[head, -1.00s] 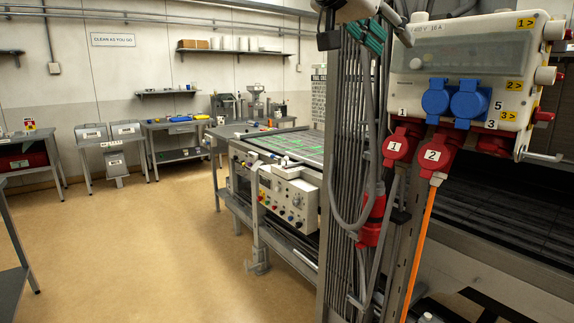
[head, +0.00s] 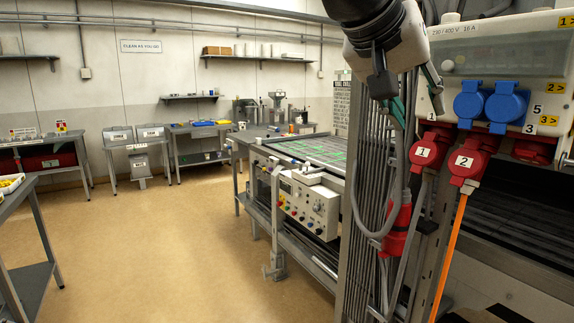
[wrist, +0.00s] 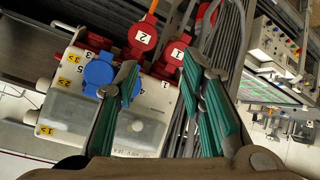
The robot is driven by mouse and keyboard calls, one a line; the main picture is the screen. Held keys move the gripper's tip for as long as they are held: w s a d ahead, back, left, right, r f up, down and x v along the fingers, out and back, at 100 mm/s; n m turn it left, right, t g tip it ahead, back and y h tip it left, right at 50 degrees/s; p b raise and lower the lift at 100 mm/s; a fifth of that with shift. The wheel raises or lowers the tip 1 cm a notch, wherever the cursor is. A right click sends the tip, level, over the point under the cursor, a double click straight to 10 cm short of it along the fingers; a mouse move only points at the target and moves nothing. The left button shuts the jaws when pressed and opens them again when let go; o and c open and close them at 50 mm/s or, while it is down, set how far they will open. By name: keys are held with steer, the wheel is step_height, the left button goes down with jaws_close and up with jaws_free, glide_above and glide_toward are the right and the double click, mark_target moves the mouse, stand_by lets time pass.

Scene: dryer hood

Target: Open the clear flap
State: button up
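The clear flap (head: 505,52) is the smoky see-through cover on the upper front of a pale socket box, and it looks closed. In the wrist view the picture is turned over, and the flap (wrist: 75,118) lies at lower left, partly hidden by a finger. My gripper (wrist: 160,70) is open and empty, with two green-padded fingers spread apart. One finger crosses in front of the box, and the other is past its side, over the cables. In the head view my gripper (head: 412,100) hangs at the box's left edge, its fingers partly hidden.
Blue sockets (head: 490,103) and red plugs (head: 470,160) sit below the flap. A grey cable (head: 362,215) and an orange cable (head: 448,260) hang by the metal post. A machine bench (head: 305,185) stands left of it. The floor (head: 160,250) at left is open.

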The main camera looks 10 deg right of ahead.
steer(key=s+f+n+y, duration=0.2)
steer(key=s+f+n, duration=0.1)
steer(key=f, duration=0.5)
steer(key=shift+s+a+f, duration=0.4)
steer(key=shift+s+a, duration=0.05)
steer(key=shift+c, duration=0.3)
